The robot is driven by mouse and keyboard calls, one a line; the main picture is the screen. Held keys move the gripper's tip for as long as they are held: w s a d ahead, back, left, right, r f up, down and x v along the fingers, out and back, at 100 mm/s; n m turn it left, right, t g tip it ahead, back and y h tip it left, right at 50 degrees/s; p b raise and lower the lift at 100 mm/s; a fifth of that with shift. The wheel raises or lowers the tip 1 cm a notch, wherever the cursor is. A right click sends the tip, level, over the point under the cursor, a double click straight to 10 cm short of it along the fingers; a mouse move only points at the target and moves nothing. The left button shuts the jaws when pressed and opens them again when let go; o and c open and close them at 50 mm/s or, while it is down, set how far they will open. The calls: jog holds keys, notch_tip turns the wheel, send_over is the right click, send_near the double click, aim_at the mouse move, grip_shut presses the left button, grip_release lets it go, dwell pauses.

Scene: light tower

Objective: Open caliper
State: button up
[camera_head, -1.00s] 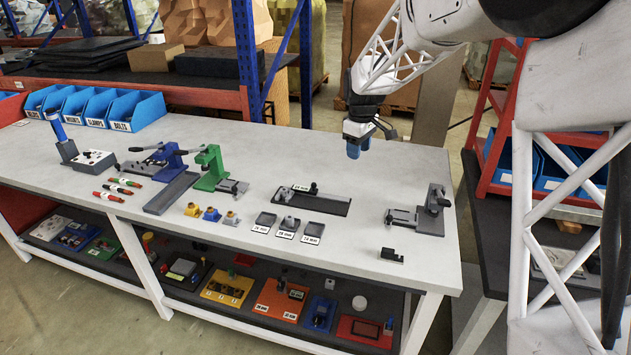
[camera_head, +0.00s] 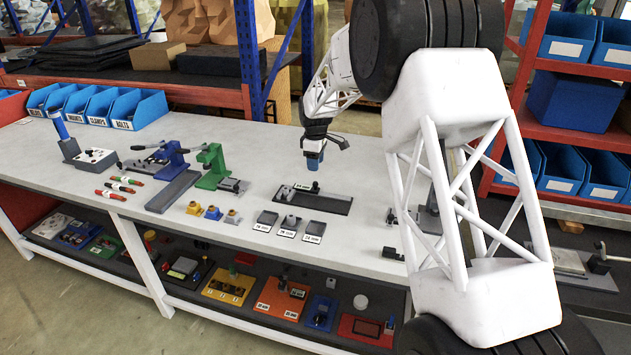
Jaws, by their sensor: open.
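The likely caliper is a long dark flat fixture (camera_head: 335,205) in the middle of the bench, with a small label at its back edge and a small dark upright piece on it. Its jaw gap is too small to make out. My gripper (camera_head: 314,163), with blue at its tip, hangs above and behind this fixture, apart from it. It is open, and nothing shows in it. Three small grey blocks with mm labels (camera_head: 288,222) sit just in front of the fixture.
A grey fixture (camera_head: 431,217) at the bench's right is partly hidden behind my arm. A green press (camera_head: 212,165) and a blue clamp device (camera_head: 172,155) stand to the left. Blue bins (camera_head: 139,108) line the back left. The bench behind the fixture is clear.

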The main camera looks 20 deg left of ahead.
aim_at(315, 182)
jog(key=shift+f, duration=0.1)
jog(key=shift+f, duration=3.8)
grip_shut()
